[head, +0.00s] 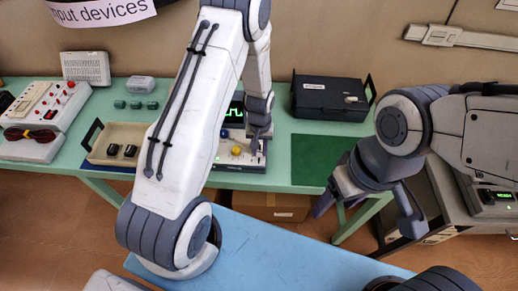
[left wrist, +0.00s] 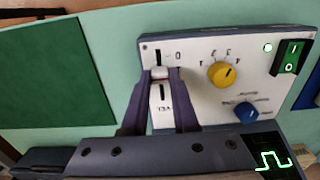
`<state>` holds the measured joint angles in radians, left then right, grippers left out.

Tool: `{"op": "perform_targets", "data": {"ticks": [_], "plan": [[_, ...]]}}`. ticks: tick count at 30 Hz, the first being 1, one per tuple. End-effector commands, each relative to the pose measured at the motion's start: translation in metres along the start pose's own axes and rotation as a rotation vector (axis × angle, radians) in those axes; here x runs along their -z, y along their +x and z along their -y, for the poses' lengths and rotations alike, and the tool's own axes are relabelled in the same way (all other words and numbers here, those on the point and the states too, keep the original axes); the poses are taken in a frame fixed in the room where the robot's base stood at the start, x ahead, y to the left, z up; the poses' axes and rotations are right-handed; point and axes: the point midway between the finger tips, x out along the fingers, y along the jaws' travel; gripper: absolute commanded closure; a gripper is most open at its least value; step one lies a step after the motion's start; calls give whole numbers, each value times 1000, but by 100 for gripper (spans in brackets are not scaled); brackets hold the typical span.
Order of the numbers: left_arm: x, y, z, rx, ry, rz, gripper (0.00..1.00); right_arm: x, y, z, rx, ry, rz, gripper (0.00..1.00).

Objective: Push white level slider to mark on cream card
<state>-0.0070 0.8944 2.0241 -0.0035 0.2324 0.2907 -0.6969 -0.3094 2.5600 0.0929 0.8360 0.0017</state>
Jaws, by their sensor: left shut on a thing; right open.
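The white level slider (left wrist: 159,73) shows in the left wrist view, in a dark slot on the pale face of the instrument panel (left wrist: 195,100). My left gripper (left wrist: 160,74) is shut on the slider knob, with one dark finger on each side. The slot shows above and below the knob. In the head view my left gripper (head: 257,138) is at the panel (head: 228,158), and the slider is hidden. I cannot make out a separate cream card or its mark. My right gripper (head: 367,212) is open and empty, in front of the table's right part.
Beside the slider are a yellow knob (left wrist: 222,74), a blue knob (left wrist: 246,112) and a green switch (left wrist: 291,56). A cream tray (head: 128,134) stands left of the panel. A black box (head: 328,98) stands behind the bare green mat (head: 313,160).

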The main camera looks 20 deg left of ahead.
Motion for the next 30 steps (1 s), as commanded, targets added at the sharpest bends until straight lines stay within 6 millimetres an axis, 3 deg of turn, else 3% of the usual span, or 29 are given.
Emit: {"op": "perform_targets", "data": {"ticks": [1,2,3,4,17,30], "plan": [[2,0,-2,-4,1,-10,100,0,0,0,0,0,0,32],[3,0,-1,-4,1,-11,61,0,0,0,0,0,0,32],[3,0,-1,-4,1,-11,46,0,0,0,0,0,-1,32],[3,0,-1,-4,1,-11,43,0,0,0,0,0,-1,32],[3,-8,0,-4,-2,-11,43,0,3,0,0,0,-1,32],[3,-84,0,-6,0,-15,43,-1,18,-1,0,-1,0,32]]}}
